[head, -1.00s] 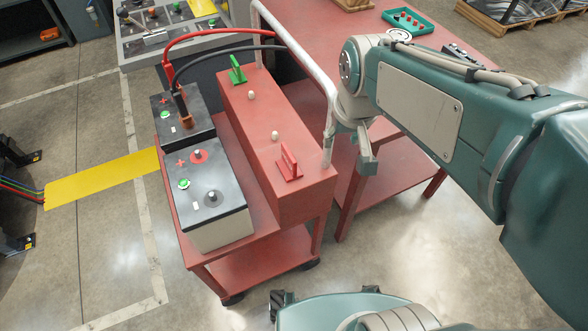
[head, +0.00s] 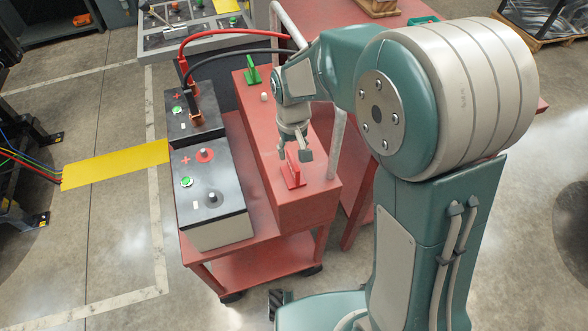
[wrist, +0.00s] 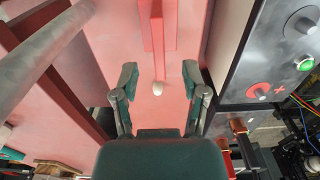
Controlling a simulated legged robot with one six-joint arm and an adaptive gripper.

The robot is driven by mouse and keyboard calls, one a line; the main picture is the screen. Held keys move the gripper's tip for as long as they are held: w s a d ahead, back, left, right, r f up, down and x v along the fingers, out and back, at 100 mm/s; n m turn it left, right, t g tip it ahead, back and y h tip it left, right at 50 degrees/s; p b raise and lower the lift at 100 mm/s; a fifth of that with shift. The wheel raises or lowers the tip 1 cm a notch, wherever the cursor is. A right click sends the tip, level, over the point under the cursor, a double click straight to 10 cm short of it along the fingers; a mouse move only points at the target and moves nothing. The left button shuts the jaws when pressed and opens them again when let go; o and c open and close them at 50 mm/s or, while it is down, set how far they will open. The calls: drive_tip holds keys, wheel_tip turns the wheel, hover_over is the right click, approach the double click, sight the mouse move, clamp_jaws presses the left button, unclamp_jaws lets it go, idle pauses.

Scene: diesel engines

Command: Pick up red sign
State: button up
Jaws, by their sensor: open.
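The red sign (head: 293,172) stands upright on the near end of the red box (head: 308,204) on the cart. It is a small red handle-like piece on a base. My gripper (head: 296,153) is open and empty, close above the sign in the head view. In the wrist view, my gripper (wrist: 159,72) has its two fingers spread. There the red sign (wrist: 157,30) shows at the top centre, ahead of the fingertips and lined up with the gap between them. A pale knob (wrist: 158,88) on the box shows between the fingers. Contact with the sign cannot be told.
A green sign (head: 251,72) stands at the box's far end. Two batteries (head: 222,222) sit left of the box, with red and black cables (head: 225,35) at the rear one. A pale rail (head: 338,140) rises just right of the box.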

sight(292, 159)
wheel_tip(292, 159, down, 5)
drive_tip(key=shift+a+f, duration=0.15)
drive_tip(key=shift+f, duration=0.35)
drive_tip(key=shift+d, duration=0.3)
drive_tip(key=shift+c, duration=0.3)
drive_tip(key=shift+a, duration=0.15)
clamp_jaws()
